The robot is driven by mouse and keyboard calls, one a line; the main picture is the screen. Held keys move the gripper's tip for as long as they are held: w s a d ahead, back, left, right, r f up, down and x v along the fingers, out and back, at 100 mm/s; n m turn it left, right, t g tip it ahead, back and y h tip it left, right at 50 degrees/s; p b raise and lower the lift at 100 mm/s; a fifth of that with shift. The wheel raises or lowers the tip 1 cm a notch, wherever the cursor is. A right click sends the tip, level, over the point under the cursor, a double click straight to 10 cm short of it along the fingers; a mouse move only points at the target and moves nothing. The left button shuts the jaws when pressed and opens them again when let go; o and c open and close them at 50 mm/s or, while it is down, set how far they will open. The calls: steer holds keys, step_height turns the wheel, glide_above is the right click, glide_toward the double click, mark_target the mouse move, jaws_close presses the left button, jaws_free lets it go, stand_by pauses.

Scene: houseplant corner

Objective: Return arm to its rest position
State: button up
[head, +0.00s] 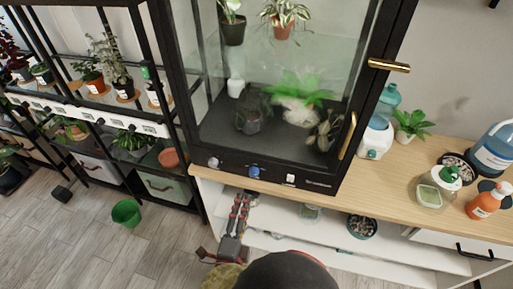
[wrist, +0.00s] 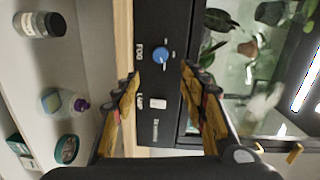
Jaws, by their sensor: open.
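My gripper (wrist: 160,76) is open and empty in the wrist view, its yellow fingers spread before the black control panel (wrist: 150,20) of a glass cabinet. The blue FOG knob (wrist: 160,55) and the white LAMP switch (wrist: 158,104) show between and beyond the fingers. I cannot tell the exact gap to the panel. In the head view my arm (head: 238,222) reaches up from the bottom centre, its end just below the blue knob (head: 254,172) at the cabinet's lower front.
The glass cabinet (head: 325,187) stands on a wooden counter (head: 390,190) over open white shelves holding jars (wrist: 40,24). Bottles (head: 485,203) stand at right. A plant rack (head: 120,125) is at left. A green bucket (head: 126,213) stands on otherwise mostly clear floor.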

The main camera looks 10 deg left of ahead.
steer(key=s+a+f+n+g+y, duration=0.2)
steer(key=s+a+f+n+g, duration=0.15)
steer(key=f, duration=0.25)
steer(key=s+a+f+n+g+y, duration=0.2)
steer(key=a+f+n+g, duration=0.1)
steer(key=f+n, duration=0.25)
steer(key=s+a+r+n+g+y, duration=0.2)
steer(key=s+a+n+g, duration=0.2)
steer(key=s+n+g, duration=0.35)
steer(key=w+d+r+t+h+p, duration=0.1)
steer(key=d+r+h+p, duration=0.1)
steer(key=d+r, duration=1.6)
steer(key=w+d+r+t+h+p, duration=0.1)
steer(key=d+r+p, duration=0.4)
steer(key=d+r, duration=1.3)
steer(key=w+d+h, duration=0.1)
steer(key=d+h, duration=0.1)
steer(key=d, duration=0.3)
steer(key=shift+w+d+n+h, duration=0.25)
steer(key=shift+d+n+h, duration=0.05)
steer(key=shift+d+n, duration=0.05)
